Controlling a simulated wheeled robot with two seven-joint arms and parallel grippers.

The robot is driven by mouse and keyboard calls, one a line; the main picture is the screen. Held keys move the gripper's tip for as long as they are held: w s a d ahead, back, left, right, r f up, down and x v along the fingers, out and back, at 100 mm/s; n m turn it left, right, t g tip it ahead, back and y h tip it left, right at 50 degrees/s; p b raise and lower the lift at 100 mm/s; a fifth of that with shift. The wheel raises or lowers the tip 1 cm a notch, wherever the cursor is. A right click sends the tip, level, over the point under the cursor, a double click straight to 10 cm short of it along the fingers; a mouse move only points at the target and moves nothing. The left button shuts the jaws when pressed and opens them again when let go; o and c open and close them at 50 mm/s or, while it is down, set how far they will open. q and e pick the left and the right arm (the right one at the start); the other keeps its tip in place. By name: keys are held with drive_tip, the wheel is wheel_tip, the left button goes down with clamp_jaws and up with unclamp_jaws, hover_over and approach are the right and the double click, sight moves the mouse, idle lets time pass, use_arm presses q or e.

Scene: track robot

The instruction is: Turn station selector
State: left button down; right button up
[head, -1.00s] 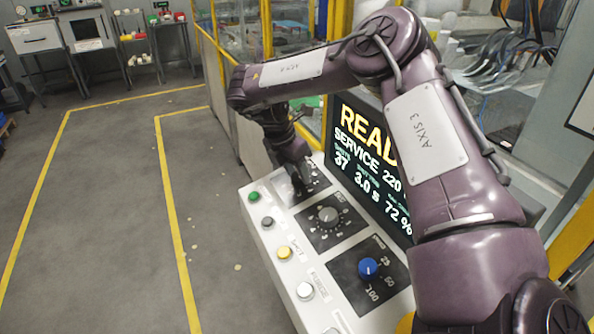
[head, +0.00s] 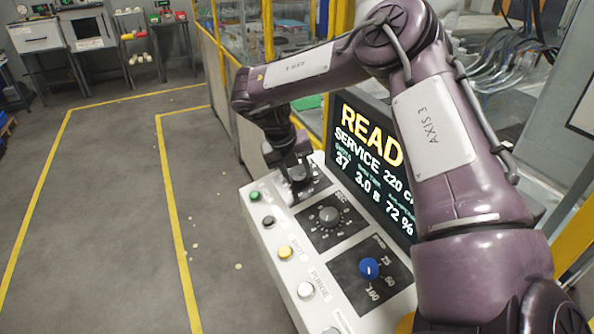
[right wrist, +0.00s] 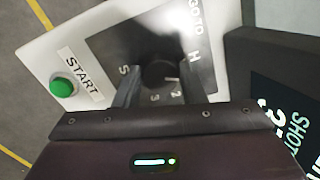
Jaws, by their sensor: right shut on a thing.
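The control panel (head: 262,225) is a long light box with three dark dial plates. The far dial is the station selector, a dark round knob (right wrist: 158,73) on a dark plate (right wrist: 130,38) with white letters and digits, seen in the right wrist view. My right gripper (right wrist: 155,88) has its two fingers on either side of this knob and is shut on it. In the head view my right gripper (head: 299,185) comes down on the far dial plate and hides most of the knob. My left gripper is in neither view.
A grey knob (head: 329,215) and a blue knob (head: 369,268) sit nearer on the panel. A green START button (right wrist: 64,87) is close to my gripper. A lit screen (head: 370,160) stands behind the panel. The floor on the left is clear.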

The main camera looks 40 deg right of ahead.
drive_tip(key=n, duration=0.5)
drive_tip(key=shift+r+t, duration=0.1)
drive_tip(key=shift+t, duration=0.2)
drive_tip(key=shift+w, duration=0.1)
idle(0.3)
drive_tip(key=o, duration=1)
drive_tip(key=v, duration=0.7)
drive_tip(key=shift+r+b, duration=0.3)
drive_tip(key=shift+b, duration=0.1)
drive_tip(key=shift+a, duration=0.15)
